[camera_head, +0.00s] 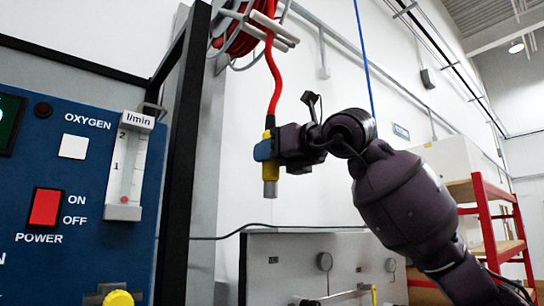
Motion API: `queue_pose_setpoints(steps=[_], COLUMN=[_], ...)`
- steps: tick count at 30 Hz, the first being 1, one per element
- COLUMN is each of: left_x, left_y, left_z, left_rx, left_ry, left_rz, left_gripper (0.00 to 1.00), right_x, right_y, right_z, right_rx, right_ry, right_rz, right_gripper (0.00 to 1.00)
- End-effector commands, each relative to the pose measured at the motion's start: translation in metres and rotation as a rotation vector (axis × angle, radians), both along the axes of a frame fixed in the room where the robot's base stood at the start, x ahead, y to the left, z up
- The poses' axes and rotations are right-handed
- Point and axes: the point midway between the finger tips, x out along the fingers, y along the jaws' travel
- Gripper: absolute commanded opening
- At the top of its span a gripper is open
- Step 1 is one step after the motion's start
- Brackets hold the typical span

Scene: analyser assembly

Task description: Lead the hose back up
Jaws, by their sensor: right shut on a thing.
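The red hose (273,80) hangs down from a reel (238,32) at the top of the view. Its lower end has a yellow and grey fitting (270,172) that points straight down. My right gripper (268,150) is shut on this hose end, level with the top part of the blue analyser panel and to its right. The fingers partly hide the fitting. My left gripper is not in view.
The blue panel (80,230) with a red power switch (45,207) and a flow meter (128,165) stands at the left. A black post (182,170) rises beside it. A grey gauge panel (285,265) is below, and red shelving (490,225) is at the right.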

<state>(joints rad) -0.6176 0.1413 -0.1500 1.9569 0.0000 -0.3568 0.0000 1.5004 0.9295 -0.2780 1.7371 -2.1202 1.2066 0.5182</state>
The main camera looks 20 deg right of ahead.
Motion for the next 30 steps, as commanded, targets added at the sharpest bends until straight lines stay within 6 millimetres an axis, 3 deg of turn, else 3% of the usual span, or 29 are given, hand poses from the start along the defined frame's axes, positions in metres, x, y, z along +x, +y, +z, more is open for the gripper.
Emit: queue_pose_setpoints(steps=[3, 4, 9, 20, 30], left_x=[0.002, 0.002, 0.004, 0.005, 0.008], left_y=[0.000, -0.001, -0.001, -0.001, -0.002], left_z=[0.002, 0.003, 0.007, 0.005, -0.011], left_rx=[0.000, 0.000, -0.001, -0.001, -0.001], left_ry=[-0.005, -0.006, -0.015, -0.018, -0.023], left_rz=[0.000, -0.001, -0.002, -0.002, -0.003], left_gripper=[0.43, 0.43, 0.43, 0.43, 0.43], right_x=[-0.002, -0.002, -0.002, -0.006, -0.053], right_y=[-0.003, -0.003, -0.002, -0.005, -0.031], right_z=[0.007, 0.008, 0.006, 0.004, 0.002], right_rx=[0.009, 0.010, 0.008, 0.005, 0.005], right_ry=[-0.014, -0.015, -0.012, -0.010, -0.012], right_rz=[-0.004, -0.004, -0.003, -0.003, -0.005], right_gripper=[0.00, 0.38, 0.61, 0.61, 0.61])
